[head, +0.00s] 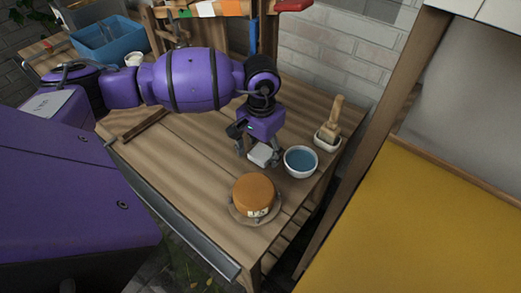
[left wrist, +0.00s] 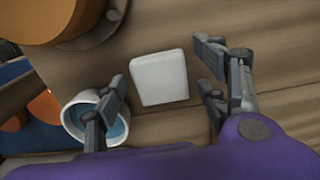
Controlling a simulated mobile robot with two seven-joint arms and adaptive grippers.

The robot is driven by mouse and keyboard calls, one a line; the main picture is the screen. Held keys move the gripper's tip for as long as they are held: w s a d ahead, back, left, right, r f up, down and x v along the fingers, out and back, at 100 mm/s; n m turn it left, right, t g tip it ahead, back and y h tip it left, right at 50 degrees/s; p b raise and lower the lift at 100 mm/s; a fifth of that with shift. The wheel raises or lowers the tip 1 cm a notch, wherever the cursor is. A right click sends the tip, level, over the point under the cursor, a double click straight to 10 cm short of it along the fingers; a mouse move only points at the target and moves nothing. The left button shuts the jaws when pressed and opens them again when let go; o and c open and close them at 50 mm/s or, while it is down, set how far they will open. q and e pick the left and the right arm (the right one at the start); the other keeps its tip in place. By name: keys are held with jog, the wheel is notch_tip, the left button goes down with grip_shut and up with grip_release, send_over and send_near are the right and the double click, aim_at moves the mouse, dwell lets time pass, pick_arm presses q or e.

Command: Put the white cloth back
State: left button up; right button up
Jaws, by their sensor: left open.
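The white cloth (head: 262,154) is a small, flat, folded square lying on the wooden bench, just left of a white bowl of blue liquid (head: 300,162). In the left wrist view the cloth (left wrist: 159,78) lies between my spread fingers, with visible gaps on both sides. My left gripper (head: 259,157) is open and points down over the cloth; its fingertips also show in the left wrist view (left wrist: 162,70). I cannot tell how high the fingertips are above the bench. One finger overlaps the bowl (left wrist: 72,117) in the left wrist view. My right gripper is not in view.
A round orange-brown block (head: 254,192) sits on a plate near the bench's front corner. A wooden-handled tool (head: 333,118) stands in a small white dish (head: 327,139) behind the bowl. A blue crate (head: 106,42) is at the back left. The bench's left front is mostly clear.

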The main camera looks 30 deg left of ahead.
aim_at(261, 153)
pick_arm(q)
notch_tip(261, 153, up, 12)
jog(key=shift+b, duration=0.35)
